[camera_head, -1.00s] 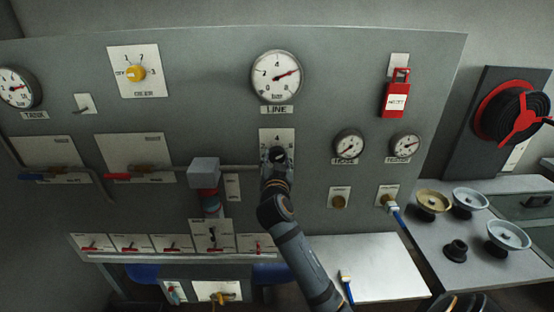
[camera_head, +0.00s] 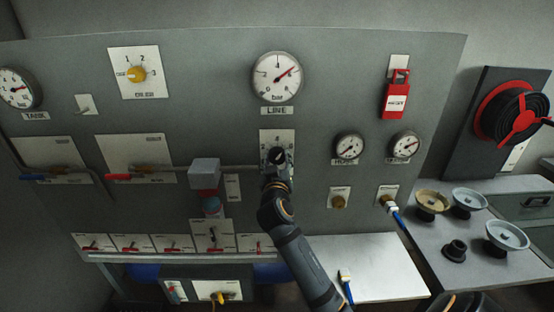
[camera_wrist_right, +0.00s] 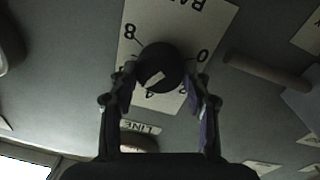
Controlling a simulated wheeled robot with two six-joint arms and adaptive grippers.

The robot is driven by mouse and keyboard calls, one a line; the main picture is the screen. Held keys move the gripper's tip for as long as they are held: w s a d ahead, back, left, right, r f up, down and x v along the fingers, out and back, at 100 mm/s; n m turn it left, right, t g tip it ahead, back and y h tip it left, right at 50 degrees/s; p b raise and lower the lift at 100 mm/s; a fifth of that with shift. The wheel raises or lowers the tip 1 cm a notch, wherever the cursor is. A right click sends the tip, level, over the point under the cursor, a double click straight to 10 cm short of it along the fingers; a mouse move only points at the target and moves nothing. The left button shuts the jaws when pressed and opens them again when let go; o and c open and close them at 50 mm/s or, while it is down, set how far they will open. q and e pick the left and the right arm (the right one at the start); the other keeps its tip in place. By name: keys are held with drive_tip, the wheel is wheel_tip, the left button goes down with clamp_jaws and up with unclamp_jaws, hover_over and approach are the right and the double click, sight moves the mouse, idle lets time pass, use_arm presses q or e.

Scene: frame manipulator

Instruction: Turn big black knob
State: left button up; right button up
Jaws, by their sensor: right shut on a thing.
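The big black knob (camera_head: 277,155) sits on a white numbered plate (camera_head: 288,137) on the grey panel, below the LINE gauge (camera_head: 277,78). In the right wrist view the black knob (camera_wrist_right: 168,62) shows a pale mark on its face, towards the plate's 4; the 8 and 0 also show. My right gripper (camera_wrist_right: 162,88) is shut on the knob, one finger on each side. In the head view my right gripper (camera_head: 277,166) partly hides the knob and the lower plate. The LINE needle points to the upper right. My left gripper is out of view.
A yellow knob (camera_head: 137,74) is at the upper left. A grey box (camera_head: 204,171) with a pipe is just left of my right arm. A red padlock tag (camera_head: 396,98) hangs at the right. Several handwheels (camera_head: 509,236) lie on the side bench.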

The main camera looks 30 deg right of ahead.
drive_tip(key=n+p, duration=0.1)
drive_tip(key=n, duration=0.5)
drive_tip(key=shift+f+p, duration=0.1)
drive_tip(key=shift+p, duration=0.25)
idle(0.4)
drive_tip(key=o, duration=1.2)
drive_tip(key=shift+c, duration=0.2)
drive_tip(key=shift+s+a+f, duration=0.1)
drive_tip(key=shift+s+a, duration=0.1)
drive_tip(key=v, duration=0.6)
drive_tip(key=shift+s, duration=0.4)
drive_tip(key=shift+a, duration=0.1)
